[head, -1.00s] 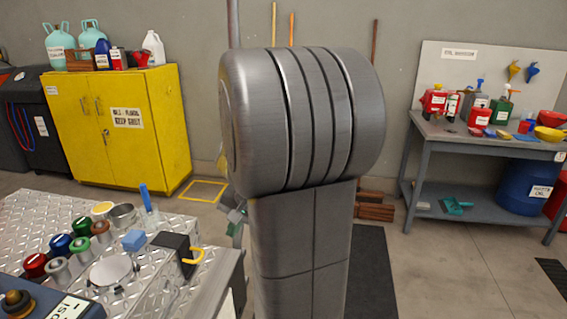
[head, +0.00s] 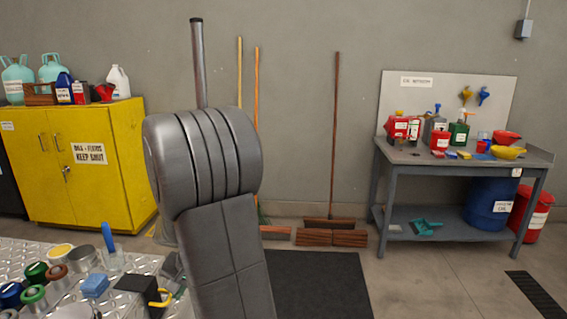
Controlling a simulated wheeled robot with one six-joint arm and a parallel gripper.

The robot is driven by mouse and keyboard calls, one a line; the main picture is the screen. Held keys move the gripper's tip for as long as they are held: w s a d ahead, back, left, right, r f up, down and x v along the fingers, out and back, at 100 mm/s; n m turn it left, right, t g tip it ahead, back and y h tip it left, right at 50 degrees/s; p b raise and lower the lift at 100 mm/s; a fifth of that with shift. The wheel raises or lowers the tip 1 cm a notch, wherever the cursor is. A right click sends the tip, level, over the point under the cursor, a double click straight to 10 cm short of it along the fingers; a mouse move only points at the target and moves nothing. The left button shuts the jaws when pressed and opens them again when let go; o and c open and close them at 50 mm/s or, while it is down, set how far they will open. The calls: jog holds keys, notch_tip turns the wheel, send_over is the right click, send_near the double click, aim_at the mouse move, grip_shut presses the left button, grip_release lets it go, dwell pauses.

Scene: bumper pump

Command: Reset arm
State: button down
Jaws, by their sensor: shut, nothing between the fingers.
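My arm stands in the middle of the head view, a grey ribbed joint above a grey link. My gripper is not in view; the arm hides part of the scene behind it. No separate task object shows apart from the arm itself.
A tread-plate bench with several caps, a blue block (head: 95,286) and a blue-handled tool (head: 108,238) is at lower left. A yellow cabinet (head: 75,185) is at left. A grey workbench (head: 387,158) with bottles and funnels is at right. Brooms lean on the wall; a dark mat (head: 320,285) lies on the floor.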

jog(key=shift+a+f, duration=0.35)
jog(key=shift+f, duration=0.1)
